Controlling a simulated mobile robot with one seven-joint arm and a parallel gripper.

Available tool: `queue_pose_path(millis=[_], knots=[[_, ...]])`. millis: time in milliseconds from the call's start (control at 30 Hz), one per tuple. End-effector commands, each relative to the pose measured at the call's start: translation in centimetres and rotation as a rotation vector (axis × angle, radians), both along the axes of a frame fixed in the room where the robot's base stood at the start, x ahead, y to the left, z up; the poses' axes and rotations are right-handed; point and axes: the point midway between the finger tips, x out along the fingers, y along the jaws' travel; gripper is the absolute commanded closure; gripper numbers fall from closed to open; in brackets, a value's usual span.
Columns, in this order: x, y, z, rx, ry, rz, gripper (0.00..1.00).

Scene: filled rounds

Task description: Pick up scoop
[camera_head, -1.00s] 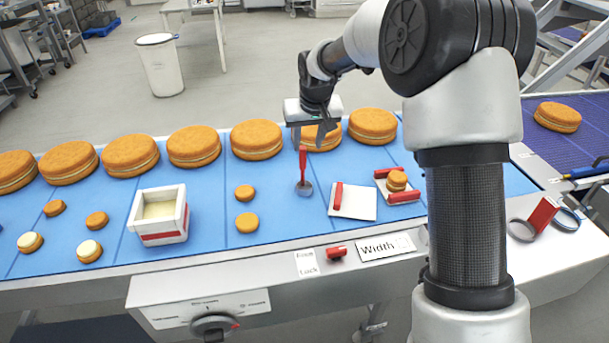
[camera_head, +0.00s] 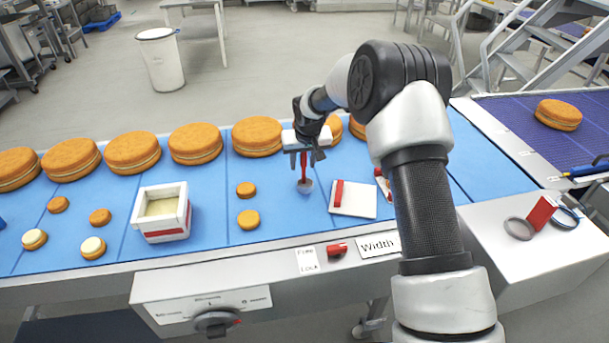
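The scoop has a red handle (camera_head: 304,164) that stands up from the blue belt and a small grey bowl (camera_head: 305,186) at its lower end. My gripper (camera_head: 304,160) points down over the scoop, with its fingers apart on either side of the upper handle. The fingers look open; I cannot tell whether either one touches the handle. The top of the handle is hidden by my gripper.
A white box with pale filling (camera_head: 161,211) stands left on the blue belt (camera_head: 215,215). Small cakes (camera_head: 248,220) lie near it. Large cakes (camera_head: 195,144) line the back. My arm hides things farther right.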

Motion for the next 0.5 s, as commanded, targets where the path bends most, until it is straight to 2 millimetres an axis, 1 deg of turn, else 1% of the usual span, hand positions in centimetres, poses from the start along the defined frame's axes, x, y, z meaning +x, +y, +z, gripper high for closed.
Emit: queue_pose_path(millis=[167, 300, 367, 400, 500], knots=[[0.03, 0.02, 0.03, 0.000, -0.001, 0.000, 0.62], [0.01, 0.01, 0.05, 0.000, -0.001, 0.000, 0.86], [0.01, 0.01, 0.05, 0.000, -0.001, 0.000, 0.96], [0.01, 0.01, 0.05, 0.000, -0.001, 0.000, 1.00], [0.03, 0.02, 0.10, 0.000, -0.002, 0.000, 1.00]])
